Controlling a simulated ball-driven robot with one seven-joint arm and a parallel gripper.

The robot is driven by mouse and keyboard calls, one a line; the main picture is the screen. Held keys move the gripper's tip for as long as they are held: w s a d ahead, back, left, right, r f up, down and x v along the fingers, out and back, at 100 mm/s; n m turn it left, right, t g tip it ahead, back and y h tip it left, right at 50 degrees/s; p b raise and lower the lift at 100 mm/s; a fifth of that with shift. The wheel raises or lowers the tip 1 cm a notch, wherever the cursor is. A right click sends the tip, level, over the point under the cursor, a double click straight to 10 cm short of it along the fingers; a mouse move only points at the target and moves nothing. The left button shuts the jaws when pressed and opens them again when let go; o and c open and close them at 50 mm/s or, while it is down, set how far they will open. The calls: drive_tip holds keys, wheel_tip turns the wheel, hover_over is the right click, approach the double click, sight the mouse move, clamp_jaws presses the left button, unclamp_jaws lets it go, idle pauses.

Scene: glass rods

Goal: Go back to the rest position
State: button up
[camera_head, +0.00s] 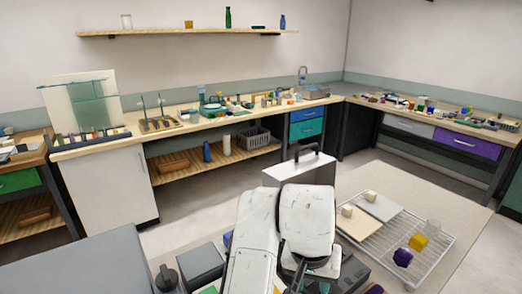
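My white arm (305,222) rises at the bottom centre of the head view, with its links folded close together. I cannot make out my gripper or its fingers; the arm's end is hidden behind the links or out of frame. Thin teal glass rods (92,82) show in front of a pale upright panel (75,115) at the left of the long bench. More thin upright rods (160,103) stand on a slatted wooden rack (158,124) to their right.
The long bench (190,128) runs along the back wall, with a sink (314,91) at its right end. A side bench (445,125) carries small items. A wire rack (432,262) with blocks stands at right. A grey surface (70,265) fills the lower left. Open floor lies before the bench.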

drive_tip(key=s+d+f+h, duration=0.1)
drive_tip(key=s+d+f, duration=0.25)
drive_tip(key=d, duration=0.35)
drive_tip(key=s+d+f+n+t, duration=0.1)
drive_tip(key=s+d+f, duration=0.25)
drive_tip(key=d, duration=0.35)
drive_tip(key=s+d+f+h, duration=0.1)
drive_tip(key=s+d+f, duration=0.1)
drive_tip(key=d+f, duration=0.4)
drive_tip(key=s+a+f+n+g+y, duration=0.1)
drive_tip(key=s+f, duration=0.3)
drive_tip(key=s, duration=0.6)
drive_tip(key=s+a+f+n+g+y, duration=0.1)
drive_tip(key=s+f, duration=0.4)
drive_tip(key=s, duration=0.6)
drive_tip(key=shift+a+y, duration=0.25)
drive_tip(key=shift+y, duration=0.55)
